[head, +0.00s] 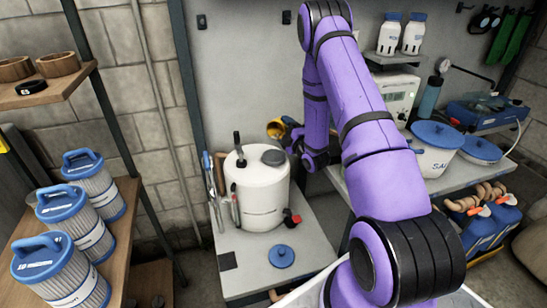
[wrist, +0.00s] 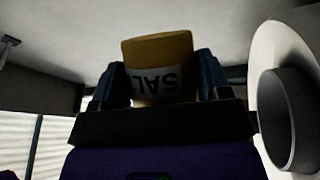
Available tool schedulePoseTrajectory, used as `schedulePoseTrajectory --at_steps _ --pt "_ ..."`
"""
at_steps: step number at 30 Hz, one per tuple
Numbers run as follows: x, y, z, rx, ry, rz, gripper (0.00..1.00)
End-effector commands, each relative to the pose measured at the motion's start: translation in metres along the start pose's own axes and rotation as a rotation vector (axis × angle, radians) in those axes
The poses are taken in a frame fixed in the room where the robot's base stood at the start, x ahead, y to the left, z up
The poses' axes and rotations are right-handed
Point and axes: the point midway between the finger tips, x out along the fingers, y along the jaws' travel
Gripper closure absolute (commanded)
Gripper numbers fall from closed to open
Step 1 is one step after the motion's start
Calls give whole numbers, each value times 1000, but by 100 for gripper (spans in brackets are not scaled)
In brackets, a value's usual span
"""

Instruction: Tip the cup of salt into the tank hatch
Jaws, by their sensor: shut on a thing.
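The white tank (head: 258,203) stands on the grey bench, with a dark round hatch (head: 273,157) on its top. In the wrist view, the tank (wrist: 280,45) fills the right edge and its dark round hatch (wrist: 291,118) sticks out. My gripper (head: 287,129) is above and behind the tank top, shut on the yellow salt cup (head: 275,129). The cup looks tilted in the head view. In the wrist view, the cup (wrist: 158,50) is between both fingers, its SALT label upside down. Its contents are hidden.
A blue lid (head: 281,256) lies on the bench in front of the tank. Tools (head: 215,187) hang at the tank's left. Blue-capped filter cartridges (head: 75,220) stand on the left shelf. A white salt tub (head: 431,157) stands on the right bench behind my arm.

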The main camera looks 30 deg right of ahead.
Motion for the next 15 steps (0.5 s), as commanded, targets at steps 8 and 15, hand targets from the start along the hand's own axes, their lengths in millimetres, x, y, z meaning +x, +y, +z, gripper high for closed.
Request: schedulePoseTrajectory --at_steps 8,15 --pt "8 11 10 115 -31 -60 55" --pt "11 7 15 304 -76 -158 55"
